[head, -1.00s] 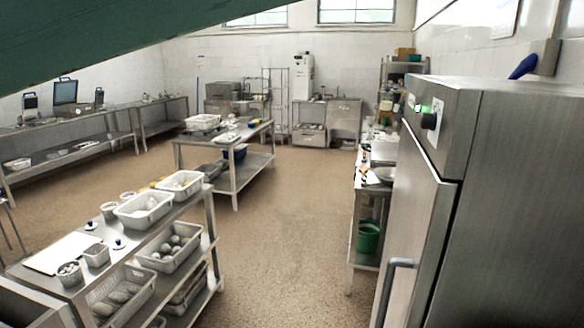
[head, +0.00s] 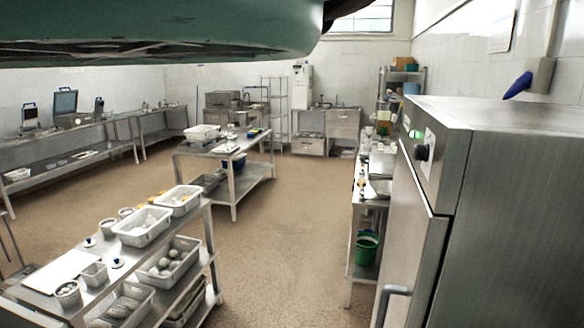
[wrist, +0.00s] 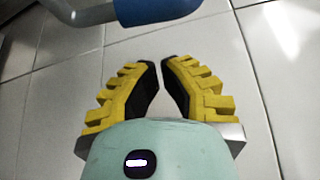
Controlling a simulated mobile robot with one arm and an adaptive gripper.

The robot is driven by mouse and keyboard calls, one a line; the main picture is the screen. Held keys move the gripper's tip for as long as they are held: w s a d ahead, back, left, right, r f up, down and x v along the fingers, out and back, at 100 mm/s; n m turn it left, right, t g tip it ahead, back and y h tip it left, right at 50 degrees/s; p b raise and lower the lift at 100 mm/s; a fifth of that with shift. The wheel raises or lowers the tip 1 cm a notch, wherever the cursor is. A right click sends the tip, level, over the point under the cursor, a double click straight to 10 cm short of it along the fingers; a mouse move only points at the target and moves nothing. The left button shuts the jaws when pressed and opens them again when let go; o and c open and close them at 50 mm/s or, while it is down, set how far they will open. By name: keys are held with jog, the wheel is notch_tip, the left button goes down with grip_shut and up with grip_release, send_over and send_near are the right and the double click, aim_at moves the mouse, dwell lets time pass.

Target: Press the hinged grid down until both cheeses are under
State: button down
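My gripper (wrist: 163,64) shows in the wrist view as two yellow ribbed fingers with black inner faces. Their tips lean together with a narrow gap, and nothing is seen between them. It points at a tiled wall, away from the baskets. In the head view, a white perforated basket (head: 152,235) with pale rounded pieces stands on the front left steel table (head: 205,222). A second white basket (head: 184,207) stands behind it. A basket with round pale pieces (head: 166,262) is on the shelf below. I cannot make out the hinged grid or tell which pieces are the two cheeses.
A tall steel cabinet (head: 505,200) stands close on the right. A side bench with a green bucket (head: 367,247) is beyond it. The floor (head: 280,240) between the tables is clear. A blue piece on a grey bar (wrist: 155,8) is near my fingers in the wrist view.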

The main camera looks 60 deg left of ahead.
jog(key=a, duration=0.1)
jog(key=s+a+p, duration=0.1)
jog(key=p, duration=0.1)
jog(key=shift+s+a+r, duration=0.25)
jog(key=shift+a+r, duration=0.05)
jog(key=shift+a, duration=0.1)
